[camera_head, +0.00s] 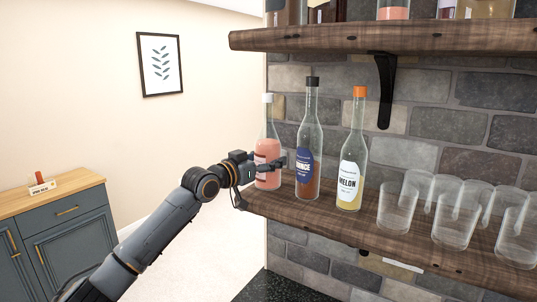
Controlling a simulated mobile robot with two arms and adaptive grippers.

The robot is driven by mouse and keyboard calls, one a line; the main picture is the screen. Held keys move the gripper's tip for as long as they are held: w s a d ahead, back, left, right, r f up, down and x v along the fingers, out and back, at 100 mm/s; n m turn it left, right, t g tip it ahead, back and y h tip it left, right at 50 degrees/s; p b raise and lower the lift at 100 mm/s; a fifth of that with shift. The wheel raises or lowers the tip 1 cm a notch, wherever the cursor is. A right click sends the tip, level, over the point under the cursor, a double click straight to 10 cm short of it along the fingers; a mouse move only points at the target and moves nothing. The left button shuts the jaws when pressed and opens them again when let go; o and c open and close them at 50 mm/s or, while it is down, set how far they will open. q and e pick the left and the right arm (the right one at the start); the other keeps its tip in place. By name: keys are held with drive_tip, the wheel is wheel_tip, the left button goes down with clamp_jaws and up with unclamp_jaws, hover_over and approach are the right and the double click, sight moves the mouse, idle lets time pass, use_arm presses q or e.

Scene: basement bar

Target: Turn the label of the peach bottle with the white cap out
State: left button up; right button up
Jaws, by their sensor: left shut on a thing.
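The peach bottle with the white cap (268,143) stands upright at the left end of the lower wooden shelf (400,246). It is clear glass with pink-peach liquid, and I see no full label facing me. Part of its body is hidden by my left gripper (272,164), which comes in from the left and is shut on the bottle at mid-height. My right gripper is not in view.
A bottle with a dark cap and blue label (309,150) stands close on the right. Beyond it are an orange-capped melon bottle (352,160) and several clear glasses (398,208). An upper shelf (400,38) overhangs. A cabinet (60,225) stands at left.

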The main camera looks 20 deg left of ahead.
use_arm(q)
drive_tip(key=shift+y, duration=0.3)
drive_tip(key=shift+d+f+n+y, duration=0.15)
drive_tip(key=shift+n+y, duration=0.15)
drive_tip(key=shift+n, duration=0.1)
drive_tip(key=shift+n+y, duration=0.3)
drive_tip(key=shift+t+y, duration=0.3)
drive_tip(key=shift+y, duration=0.1)
drive_tip(key=n+y+b, duration=0.1)
drive_tip(key=n+y, duration=0.1)
drive_tip(key=y, duration=0.1)
drive_tip(key=shift+a+n+y, duration=0.2)
drive_tip(key=shift+n+y, duration=0.1)
drive_tip(key=shift+n, duration=0.1)
drive_tip(key=o, duration=1)
